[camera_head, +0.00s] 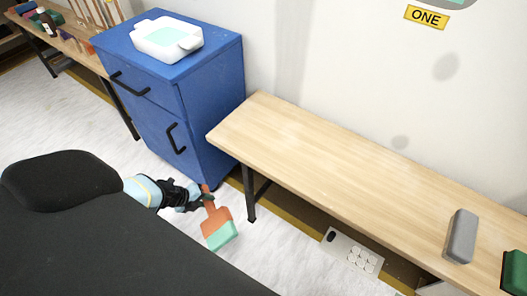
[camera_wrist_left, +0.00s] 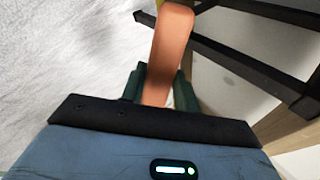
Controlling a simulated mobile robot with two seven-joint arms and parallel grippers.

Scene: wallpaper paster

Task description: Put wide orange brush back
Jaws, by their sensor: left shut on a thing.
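The wide orange brush (camera_head: 217,224) has an orange handle and body and a green bristle end that points down and to the right. My left gripper (camera_head: 205,197) is shut on its handle and holds it in the air, left of the wooden bench's near leg. In the left wrist view the orange handle (camera_wrist_left: 168,50) stands between the dark green fingers (camera_wrist_left: 160,92); the bristles are out of that view. My right gripper is in neither view.
A blue cabinet (camera_head: 210,100) carries a white tray (camera_head: 167,46). A long wooden bench (camera_head: 330,155) holds a grey block (camera_head: 461,236) and a green thing (camera_head: 515,270). A far-left table (camera_head: 72,45) holds several items. A white socket panel (camera_head: 350,254) lies below the bench.

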